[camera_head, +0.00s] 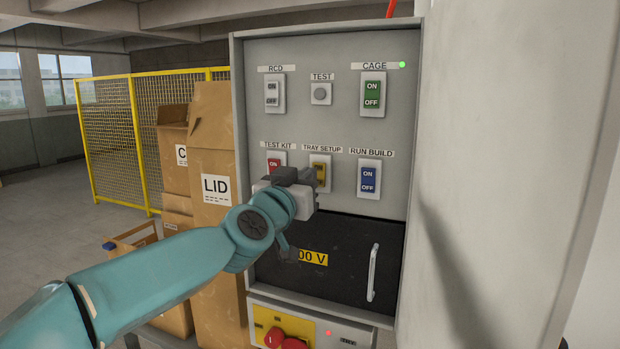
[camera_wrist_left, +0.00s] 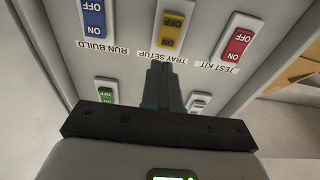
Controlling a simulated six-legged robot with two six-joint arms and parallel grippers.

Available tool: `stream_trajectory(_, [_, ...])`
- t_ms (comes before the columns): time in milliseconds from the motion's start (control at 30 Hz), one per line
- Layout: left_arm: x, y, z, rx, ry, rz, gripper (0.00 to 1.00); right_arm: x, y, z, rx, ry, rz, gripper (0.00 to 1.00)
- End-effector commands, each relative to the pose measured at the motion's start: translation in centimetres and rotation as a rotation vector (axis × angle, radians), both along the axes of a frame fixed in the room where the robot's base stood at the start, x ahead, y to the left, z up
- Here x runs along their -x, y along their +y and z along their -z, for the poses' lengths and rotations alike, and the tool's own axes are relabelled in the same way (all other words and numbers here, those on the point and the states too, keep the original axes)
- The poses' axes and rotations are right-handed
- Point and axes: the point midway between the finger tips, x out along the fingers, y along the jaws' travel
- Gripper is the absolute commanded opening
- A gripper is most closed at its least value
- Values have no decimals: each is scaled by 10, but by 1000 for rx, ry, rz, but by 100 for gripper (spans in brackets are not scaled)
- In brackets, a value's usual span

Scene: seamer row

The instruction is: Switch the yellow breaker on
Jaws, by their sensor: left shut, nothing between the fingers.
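The yellow breaker (camera_head: 322,160) sits under the TRAY SETUP label in the lower row of the grey panel (camera_head: 325,120). My left gripper (camera_head: 314,177) is shut and empty in front of it, covering its lower part in the head view. In the left wrist view, the picture is upside down and the yellow breaker (camera_wrist_left: 173,31) shows with its ON and OFF marks. There the shut fingers (camera_wrist_left: 161,78) point toward the panel near the TRAY SETUP label. I cannot tell whether they touch anything, or which way the yellow rocker is tipped. My right gripper is not in view.
A red breaker (camera_head: 275,162) is left of the yellow one and a blue breaker (camera_head: 369,179) right. Above are the RCD switch (camera_head: 273,92), test button (camera_head: 321,94) and green breaker (camera_head: 373,94). Below is a black cover (camera_head: 345,260) with a handle. Cardboard boxes (camera_head: 212,150) stand left.

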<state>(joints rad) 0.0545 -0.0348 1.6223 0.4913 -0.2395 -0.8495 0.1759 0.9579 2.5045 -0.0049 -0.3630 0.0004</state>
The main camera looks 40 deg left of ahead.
Motion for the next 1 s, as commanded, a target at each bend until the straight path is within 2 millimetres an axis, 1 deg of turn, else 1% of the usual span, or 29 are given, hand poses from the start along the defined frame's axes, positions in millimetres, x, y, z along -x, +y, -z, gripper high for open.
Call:
stream_trajectory(33, [10, -1, -4, -1, -4, -1, 0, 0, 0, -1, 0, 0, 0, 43])
stream_trajectory(200, [39, -7, -8, -1, -5, -1, 0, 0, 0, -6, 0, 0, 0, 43])
stream_trajectory(400, [68, -14, -11, 0, -4, 0, 0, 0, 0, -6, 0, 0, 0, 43])
stream_trajectory(500, [76, -16, -11, 0, -2, 0, 0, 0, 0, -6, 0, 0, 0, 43])
stream_trajectory(600, [80, -18, -11, 0, -2, 0, 0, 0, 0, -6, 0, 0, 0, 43])
stream_trajectory(1000, [81, -19, -11, 0, -1, -1, 0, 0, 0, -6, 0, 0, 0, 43])
